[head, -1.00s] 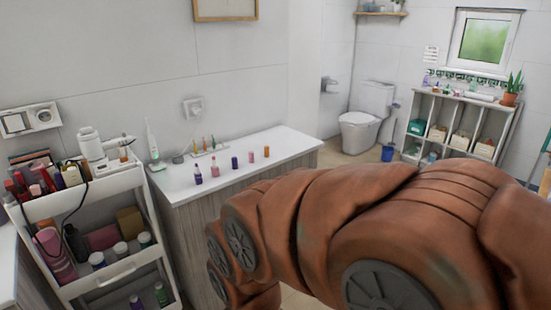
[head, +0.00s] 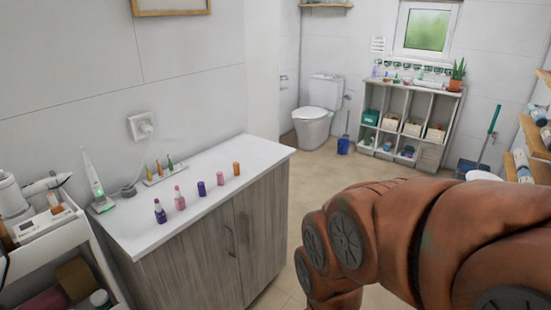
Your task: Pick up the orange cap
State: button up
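The orange cap (head: 236,168) stands upright on the white top of the wooden cabinet (head: 262,152), at the right end of a row of small items. My arm fills the lower right of the head view, well apart from the cap. My gripper is out of view.
A cosmetics cart (head: 50,235) stands at the lower left, beside the cabinet. A small tray with colored tools (head: 165,174) and an electric toothbrush (head: 97,185) are behind the row. A toilet (head: 316,112) and shelf unit (head: 402,120) stand farther back. Floor is clear between cabinet and shelf.

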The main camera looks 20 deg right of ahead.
aim_at(236, 164)
jog(key=z, duration=0.3)
jog(key=i, duration=0.7)
jog(key=u, duration=0.55)
jog(key=i, duration=0.8)
jog(key=u, duration=0.85)
